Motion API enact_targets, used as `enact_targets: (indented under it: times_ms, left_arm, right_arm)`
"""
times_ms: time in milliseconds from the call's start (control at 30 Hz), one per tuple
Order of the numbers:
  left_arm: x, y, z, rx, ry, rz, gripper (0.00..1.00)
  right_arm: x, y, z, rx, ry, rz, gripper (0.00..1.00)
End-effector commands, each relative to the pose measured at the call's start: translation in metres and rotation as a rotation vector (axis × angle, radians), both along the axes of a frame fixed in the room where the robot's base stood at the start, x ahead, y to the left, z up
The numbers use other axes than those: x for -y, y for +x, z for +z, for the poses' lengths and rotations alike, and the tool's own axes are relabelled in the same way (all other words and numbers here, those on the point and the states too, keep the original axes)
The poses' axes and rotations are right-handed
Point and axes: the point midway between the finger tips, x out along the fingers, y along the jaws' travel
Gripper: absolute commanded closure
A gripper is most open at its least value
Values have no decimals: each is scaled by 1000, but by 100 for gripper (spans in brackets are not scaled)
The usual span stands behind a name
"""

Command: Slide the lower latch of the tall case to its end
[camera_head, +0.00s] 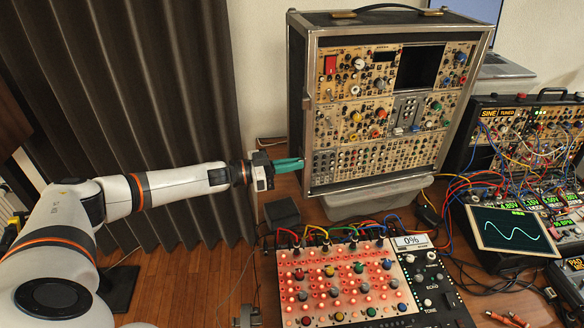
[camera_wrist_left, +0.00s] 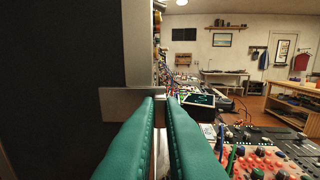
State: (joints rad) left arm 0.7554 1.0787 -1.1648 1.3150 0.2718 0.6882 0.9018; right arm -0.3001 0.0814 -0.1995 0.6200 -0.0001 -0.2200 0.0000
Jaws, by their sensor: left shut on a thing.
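The tall case (camera_head: 296,90) is a dark upright box with metal edges and a front full of knobs and panels. My left gripper (camera_head: 303,164) reaches in from the left at the lower part of the case's left front edge. In the left wrist view, the green fingers of my left gripper (camera_wrist_left: 163,100) are close together, shut on the lower latch. A metal plate of this latch (camera_wrist_left: 120,98) shows beside the fingertips against the dark case side. The latch is mostly hidden by the fingers in the head view. My right gripper is in neither view.
A red-lit control panel (camera_head: 335,285) with cables lies in front of the case. A small dark box (camera_head: 282,212) sits just below my left gripper. A second synth case (camera_head: 520,125) and an oscilloscope screen (camera_head: 511,235) stand to the right. A dark curtain (camera_head: 130,90) hangs at left.

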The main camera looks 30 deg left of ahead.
Motion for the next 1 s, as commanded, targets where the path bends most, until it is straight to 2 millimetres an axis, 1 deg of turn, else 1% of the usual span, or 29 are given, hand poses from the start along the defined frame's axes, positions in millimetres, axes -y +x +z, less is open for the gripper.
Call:
enact_targets:
  times_ms: [67, 100, 167, 200, 467, 567, 667, 1000]
  left_arm:
    - [-3, 2, 3, 3, 1, 8, 100]
    - [-3, 2, 3, 3, 1, 8, 85]
    - [-3, 2, 3, 3, 1, 8, 76]
    - [-3, 2, 3, 3, 1, 7, 69]
    - [-2, 1, 1, 2, 1, 5, 69]
    - [-6, -3, 0, 1, 2, 6, 69]
    - [-15, -12, -2, 0, 3, 6, 69]
    - [-66, -62, -2, -1, 4, 8, 69]
  right_arm:
    - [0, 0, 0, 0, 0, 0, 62]
    - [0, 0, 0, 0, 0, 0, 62]
    - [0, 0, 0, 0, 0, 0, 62]
    - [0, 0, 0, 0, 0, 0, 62]
    - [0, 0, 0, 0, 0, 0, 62]
    - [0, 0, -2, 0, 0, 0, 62]
    - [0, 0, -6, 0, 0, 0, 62]
    - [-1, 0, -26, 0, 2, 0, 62]
